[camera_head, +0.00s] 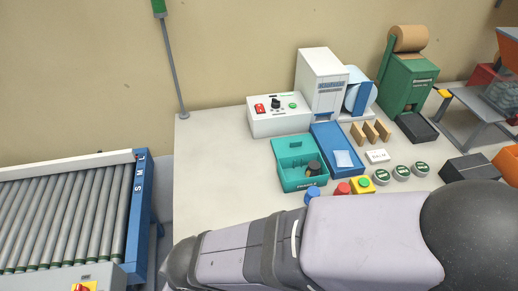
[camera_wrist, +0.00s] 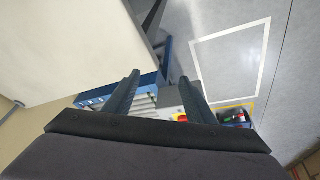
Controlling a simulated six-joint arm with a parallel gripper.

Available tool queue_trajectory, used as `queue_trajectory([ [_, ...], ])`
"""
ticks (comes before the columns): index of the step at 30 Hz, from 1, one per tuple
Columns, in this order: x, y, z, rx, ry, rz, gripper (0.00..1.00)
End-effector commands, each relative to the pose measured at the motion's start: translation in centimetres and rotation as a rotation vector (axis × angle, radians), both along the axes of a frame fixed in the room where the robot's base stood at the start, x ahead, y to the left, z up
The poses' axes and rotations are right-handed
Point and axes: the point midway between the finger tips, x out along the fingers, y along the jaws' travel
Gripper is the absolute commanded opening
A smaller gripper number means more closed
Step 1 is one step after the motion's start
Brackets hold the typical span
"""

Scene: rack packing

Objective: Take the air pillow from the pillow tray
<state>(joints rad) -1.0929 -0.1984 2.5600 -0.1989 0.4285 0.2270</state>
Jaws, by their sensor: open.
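The air pillow (camera_head: 343,158) is a small pale, whitish-blue pad. It lies in the blue pillow tray (camera_head: 322,132), toward the front end of it, on the table. The tray stands between the teal box and the wooden blocks. My gripper (camera_wrist: 159,83) shows in the wrist view with its two dark fingers apart and nothing between them. It points down past the table edge toward the floor and the roller conveyor, away from the tray. In the head view my arm crosses the lower right, and the gripper itself is not seen there.
A teal box (camera_head: 290,176) with a dark object stands left of the tray. Behind are a white control box (camera_head: 278,115) and a white machine (camera_head: 321,85). A roller conveyor (camera_head: 65,218) is at left. The table's left part is clear.

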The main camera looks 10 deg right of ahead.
Motion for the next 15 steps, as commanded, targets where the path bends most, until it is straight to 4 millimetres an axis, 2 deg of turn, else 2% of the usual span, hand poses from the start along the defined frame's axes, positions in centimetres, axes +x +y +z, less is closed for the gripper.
queue_trajectory([
  [1, 0.9, -0.2, 3.5, 0.014, -0.012, -0.012, 0.50],
  [5, 3.3, -1.4, 8.1, 0.033, -0.035, -0.054, 0.50],
  [7, 5.1, -3.2, 10.1, 0.024, -0.035, -0.118, 0.50],
  [10, 7.2, -7.2, 10.2, -0.020, 0.006, -0.265, 0.50],
  [15, 8.7, -14.1, 10.8, -0.084, 0.107, -0.520, 0.50],
])
